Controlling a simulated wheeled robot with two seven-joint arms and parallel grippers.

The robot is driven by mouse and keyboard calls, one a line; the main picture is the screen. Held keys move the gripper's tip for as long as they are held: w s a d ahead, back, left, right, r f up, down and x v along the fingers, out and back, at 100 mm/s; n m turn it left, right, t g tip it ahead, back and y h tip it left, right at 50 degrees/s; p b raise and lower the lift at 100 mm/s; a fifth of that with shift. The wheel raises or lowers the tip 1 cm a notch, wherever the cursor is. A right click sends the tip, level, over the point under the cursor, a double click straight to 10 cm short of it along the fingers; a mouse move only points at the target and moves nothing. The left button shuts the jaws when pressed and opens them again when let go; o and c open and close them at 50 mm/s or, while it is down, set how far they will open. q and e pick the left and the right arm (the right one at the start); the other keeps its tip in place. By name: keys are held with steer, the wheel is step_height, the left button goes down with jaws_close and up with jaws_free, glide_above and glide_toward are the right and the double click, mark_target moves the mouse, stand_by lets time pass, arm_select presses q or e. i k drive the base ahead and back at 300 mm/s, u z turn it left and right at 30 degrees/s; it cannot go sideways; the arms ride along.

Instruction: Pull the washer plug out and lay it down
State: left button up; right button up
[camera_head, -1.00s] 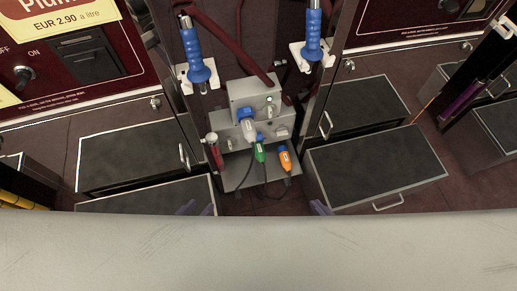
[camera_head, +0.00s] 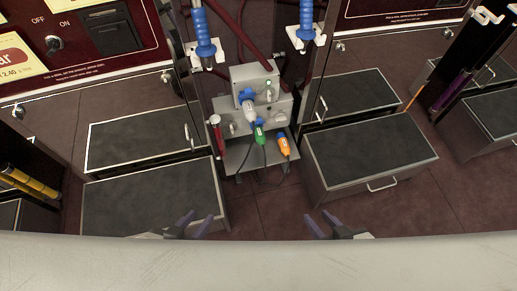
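A pale grey plug (camera_head: 250,112) sits at a blue socket (camera_head: 246,95) on the front of a grey power box (camera_head: 278,107). A green plug (camera_head: 260,134) and an orange plug (camera_head: 283,146) are just below it, by a small grey shelf (camera_head: 236,158). I cannot read which one is the washer plug. My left gripper (camera_head: 193,226) is open and empty, low in the view, left of and nearer than the box. My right gripper (camera_head: 322,225) is open and empty, low and to the right. Both are well apart from the plugs.
Blue-handled nozzles (camera_head: 204,34) (camera_head: 306,20) hang above the box on both sides. A red cylinder (camera_head: 216,135) stands at its left. Dark-topped drawers (camera_head: 150,195) (camera_head: 370,155) flank the shelf. Floor between the grippers is clear.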

mark_target(260, 135)
steer(key=z, duration=0.55)
steer(key=i, duration=0.6)
steer(key=u, duration=2)
